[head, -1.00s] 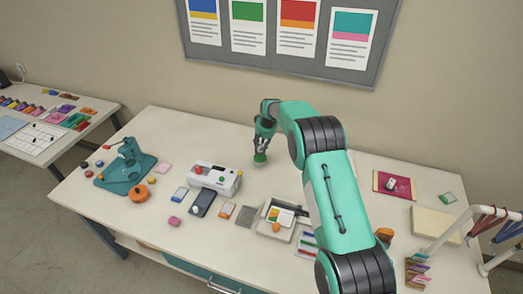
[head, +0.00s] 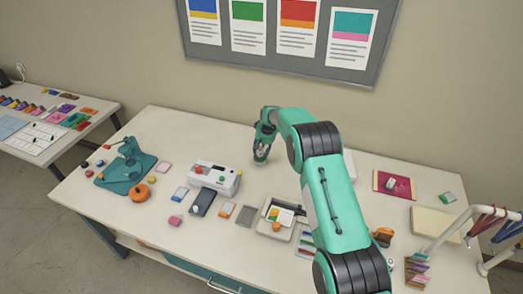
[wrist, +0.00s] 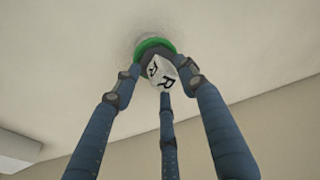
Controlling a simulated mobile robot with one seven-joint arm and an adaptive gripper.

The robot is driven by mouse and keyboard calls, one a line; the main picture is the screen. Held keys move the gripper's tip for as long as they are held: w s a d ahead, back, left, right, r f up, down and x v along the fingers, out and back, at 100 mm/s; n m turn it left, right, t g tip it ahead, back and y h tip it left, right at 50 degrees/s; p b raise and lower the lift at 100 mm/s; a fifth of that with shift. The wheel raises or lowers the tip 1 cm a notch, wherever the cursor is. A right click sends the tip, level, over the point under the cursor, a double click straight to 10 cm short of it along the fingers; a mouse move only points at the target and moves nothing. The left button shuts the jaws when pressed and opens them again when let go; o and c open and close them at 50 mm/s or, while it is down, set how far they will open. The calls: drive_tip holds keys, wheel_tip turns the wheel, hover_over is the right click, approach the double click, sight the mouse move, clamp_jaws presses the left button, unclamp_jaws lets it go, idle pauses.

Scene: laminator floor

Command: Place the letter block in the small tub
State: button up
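The letter block (wrist: 162,73) is white with dark letters, one an R, and sits tilted between the three fingertips of my gripper (wrist: 163,76) in the wrist view. The fingers close in around it from several sides. The small tub (wrist: 153,44) is green and lies just beyond the block, partly hidden by it. I cannot tell whether the block touches the tub.
The white table (head: 330,165) has free room around my gripper. A white device (head: 214,178) with coloured knobs stands to the front left. A tray (head: 271,228) with cards is in front. A magenta mat (head: 401,193) lies to the right.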

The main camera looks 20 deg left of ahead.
drive_tip(key=shift+r, duration=0.1)
idle(0.3)
drive_tip(key=v, duration=1.2)
idle(0.9)
